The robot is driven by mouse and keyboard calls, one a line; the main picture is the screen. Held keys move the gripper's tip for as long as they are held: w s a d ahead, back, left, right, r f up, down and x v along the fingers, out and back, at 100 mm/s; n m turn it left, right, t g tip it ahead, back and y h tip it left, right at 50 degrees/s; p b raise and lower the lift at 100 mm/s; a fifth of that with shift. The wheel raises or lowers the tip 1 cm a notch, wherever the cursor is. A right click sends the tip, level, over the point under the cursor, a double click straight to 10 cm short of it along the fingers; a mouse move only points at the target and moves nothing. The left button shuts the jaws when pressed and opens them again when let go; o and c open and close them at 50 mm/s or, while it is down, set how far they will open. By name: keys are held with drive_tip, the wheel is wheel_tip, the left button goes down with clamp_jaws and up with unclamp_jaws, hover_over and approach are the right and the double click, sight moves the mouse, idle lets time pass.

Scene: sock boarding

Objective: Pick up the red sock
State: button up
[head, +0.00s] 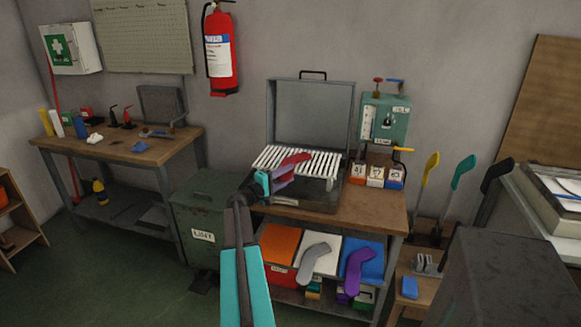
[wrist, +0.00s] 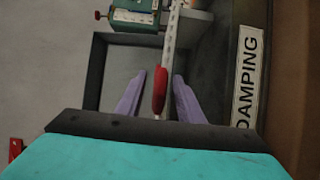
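The red sock (head: 294,160) lies over the white slats (head: 325,160) of the open grey press on the workbench. My gripper (head: 286,177), teal with purple fingers, is right at the sock, near its left part. In the wrist view the red sock (wrist: 160,90) stands edge-on between the two purple fingers of my gripper (wrist: 158,95). A gap shows on each side of it, so the fingers are open and not closed on it.
The raised press lid (head: 313,113) stands behind the slats. A green control box (head: 384,120) and small numbered boxes (head: 375,178) are to the right. Grey (head: 312,262) and purple (head: 355,270) socks hang below over bins. A green bin (head: 205,215) stands left of the bench.

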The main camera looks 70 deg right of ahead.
clamp_jaws()
drive_tip(key=shift+r, duration=0.7)
drive_tip(key=shift+s+a+r+b, duration=0.15)
drive_tip(key=shift+r+b, duration=0.1)
drive_tip(key=shift+r, duration=0.3)
drive_tip(key=shift+s+a+r+b, duration=0.15)
drive_tip(key=shift+r+b, duration=0.1)
drive_tip(key=shift+r, duration=0.25)
drive_tip(key=s+a+r+b, duration=0.1)
drive_tip(key=s+a+b, duration=0.1)
drive_tip(key=s+a, duration=0.8)
drive_tip(key=shift+s+a+r, duration=0.25)
drive_tip(key=shift+s+a, duration=0.05)
drive_tip(key=shift+s, duration=0.15)
